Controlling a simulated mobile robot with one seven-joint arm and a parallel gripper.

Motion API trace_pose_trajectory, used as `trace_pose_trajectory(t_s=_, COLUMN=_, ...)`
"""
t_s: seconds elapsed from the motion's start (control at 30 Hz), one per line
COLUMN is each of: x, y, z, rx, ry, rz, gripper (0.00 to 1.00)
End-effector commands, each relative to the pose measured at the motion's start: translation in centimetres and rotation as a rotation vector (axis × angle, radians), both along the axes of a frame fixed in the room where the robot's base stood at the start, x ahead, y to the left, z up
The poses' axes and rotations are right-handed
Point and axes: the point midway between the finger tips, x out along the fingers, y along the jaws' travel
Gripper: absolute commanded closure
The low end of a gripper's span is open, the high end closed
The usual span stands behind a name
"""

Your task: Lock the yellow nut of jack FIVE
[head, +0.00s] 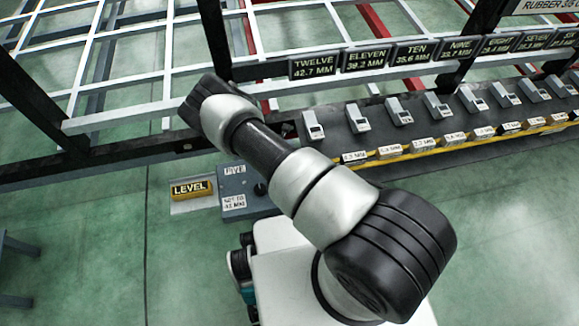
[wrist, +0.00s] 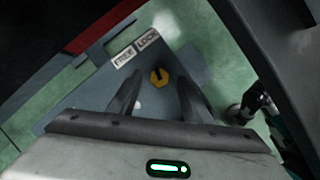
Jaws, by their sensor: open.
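The yellow nut (wrist: 158,77) shows in the wrist view as a small round piece with a dark notch on its upper side. It sits on a blue-grey plate (wrist: 78,100). Beyond it are white labels reading FREE (wrist: 124,57) and LOCK (wrist: 148,40). My gripper (wrist: 158,88) is open, with one finger to each side of the nut in the picture; I cannot tell how far above it they are. In the head view a blue-grey jack box (head: 236,178) has a top label that seems to read FIVE and a tag reading SET TO 43 MM. My arm hides the nut there.
A yellow LEVEL block (head: 191,188) lies on a light plate left of the jack box. A dark bench (head: 365,137) with a row of grey devices and millimetre tags runs right. The trailer frame (head: 110,165) stands behind.

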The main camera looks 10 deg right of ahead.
Motion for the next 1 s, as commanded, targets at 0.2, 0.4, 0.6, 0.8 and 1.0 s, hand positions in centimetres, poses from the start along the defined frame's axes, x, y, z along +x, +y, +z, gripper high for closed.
trace_pose_trajectory(t_s=0.2, x=0.7, y=-0.7, z=-2.6, rx=0.001, ry=0.0, rz=-0.001, gripper=0.55)
trace_pose_trajectory(t_s=0.4, x=0.9, y=-0.9, z=-3.0, rx=0.001, ry=0.0, rz=-0.001, gripper=0.55)
trace_pose_trajectory(t_s=0.6, x=0.8, y=-0.9, z=-3.0, rx=0.0, ry=0.0, rz=-0.001, gripper=0.59)
trace_pose_trajectory(t_s=0.8, x=0.8, y=-0.8, z=-3.0, rx=0.0, ry=0.0, rz=-0.001, gripper=0.93)
trace_pose_trajectory(t_s=1.0, x=0.9, y=-0.8, z=-3.0, rx=0.001, ry=0.0, rz=-0.01, gripper=0.97)
